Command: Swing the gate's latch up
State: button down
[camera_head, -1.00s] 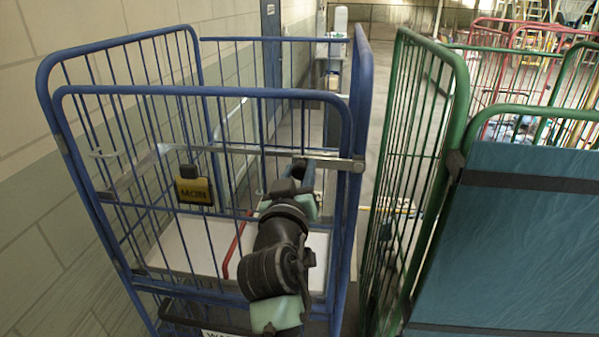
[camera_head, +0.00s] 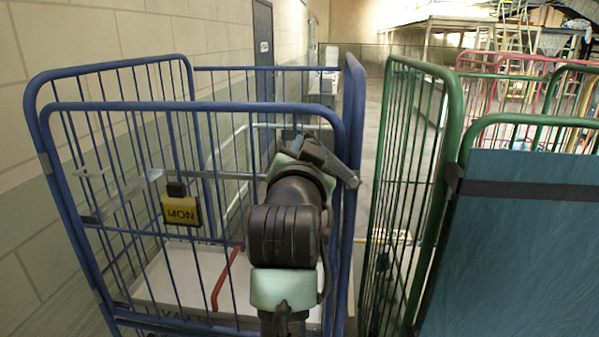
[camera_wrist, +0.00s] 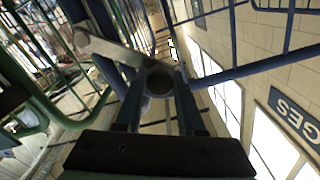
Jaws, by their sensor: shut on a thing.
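The gate is the front panel of the blue cage (camera_head: 190,107). Its latch (camera_head: 338,170) is a grey metal bar at the gate's right post in the head view. The bar is tilted, its left end higher than its right end by the post. In the wrist view the latch (camera_wrist: 105,48) runs from a rounded end at upper left down to my gripper (camera_wrist: 158,88). My gripper's fingers are shut on the latch, around a dark round end seen between them. In the head view my arm hides the fingertips and the latch's left end.
A yellow tag (camera_head: 180,210) hangs on the gate's bars. A green cage (camera_head: 452,120) with a teal cover (camera_head: 520,240) stands close on the right, with a narrow gap between. A block wall (camera_head: 60,40) runs along the left.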

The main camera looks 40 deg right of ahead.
aim_at(332, 127)
jog(key=r+m, duration=0.1)
jog(key=s+d+m+b, duration=0.1)
jog(key=m, duration=0.1)
jog(key=shift+s+d+r, duration=0.15)
jog(key=shift+s+r, duration=0.15)
jog(key=shift+r, duration=0.05)
jog(key=shift+s+d+r+m, duration=0.35)
jog(key=shift+s+d+m, duration=0.15)
jog(key=shift+m, duration=0.3)
jog(key=shift+s+d+r+m+b, duration=0.15)
jog(key=shift+s+d+m+b, duration=0.15)
jog(key=shift+s+d+m, duration=0.4)
jog(key=shift+s+d+r+m+b, duration=0.25)
jog(key=shift+s+m, duration=0.2)
jog(key=shift+m, duration=0.5)
jog(key=shift+s+d+r+m+b, duration=0.1)
jog(key=shift+s+d+m+b, duration=0.3)
jog(key=shift+s+m, duration=0.35)
jog(key=shift+w, duration=0.15)
jog(key=c, duration=0.5)
grip_release()
jog(key=shift+d, duration=0.1)
